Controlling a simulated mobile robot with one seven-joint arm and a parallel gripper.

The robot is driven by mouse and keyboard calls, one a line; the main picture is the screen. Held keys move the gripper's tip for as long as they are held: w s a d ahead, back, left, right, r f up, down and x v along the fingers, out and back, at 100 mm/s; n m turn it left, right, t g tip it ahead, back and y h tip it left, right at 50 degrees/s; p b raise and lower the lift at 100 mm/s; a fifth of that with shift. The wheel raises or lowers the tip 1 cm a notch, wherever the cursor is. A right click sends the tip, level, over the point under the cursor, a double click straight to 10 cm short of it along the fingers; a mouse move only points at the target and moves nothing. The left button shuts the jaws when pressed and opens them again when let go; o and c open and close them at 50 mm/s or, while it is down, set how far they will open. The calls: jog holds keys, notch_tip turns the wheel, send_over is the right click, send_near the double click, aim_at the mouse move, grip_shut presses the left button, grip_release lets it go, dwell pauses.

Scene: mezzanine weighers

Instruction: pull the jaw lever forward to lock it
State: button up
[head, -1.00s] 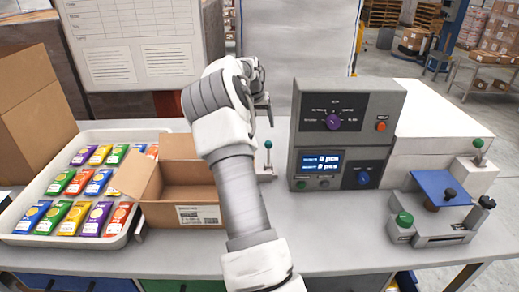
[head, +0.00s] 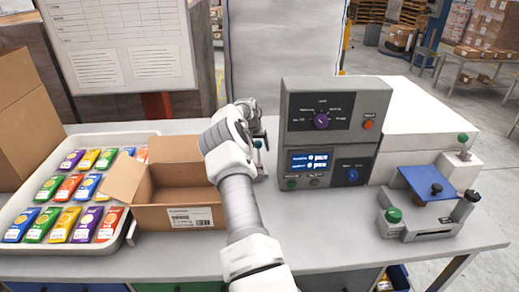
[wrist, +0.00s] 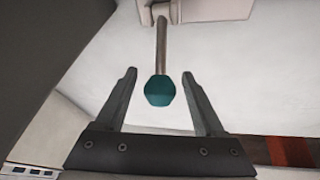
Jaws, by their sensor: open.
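The jaw lever is a metal rod with a teal-green knob (wrist: 160,91), seen up close in the wrist view. The rod runs up from the knob to a pale mount at the top of that view. My gripper (wrist: 159,76) is open, with one finger on each side of the lever and a visible gap to the knob on both sides. In the head view my gripper (head: 256,118) is behind my arm at the back of the bench, mostly hidden. A small green knob (head: 257,144) shows just below it there; its base is largely covered by my arm.
A grey control box (head: 325,130) stands close to the right of my arm. An open cardboard box (head: 180,217) is close on the left, beside a tray (head: 133,228) of coloured packets. A blue-topped fixture (head: 425,182) and another green-knobbed lever (head: 463,138) are farther right.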

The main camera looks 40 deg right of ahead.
jog(key=shift+x, duration=0.9)
grip_shut()
dwell(0.9)
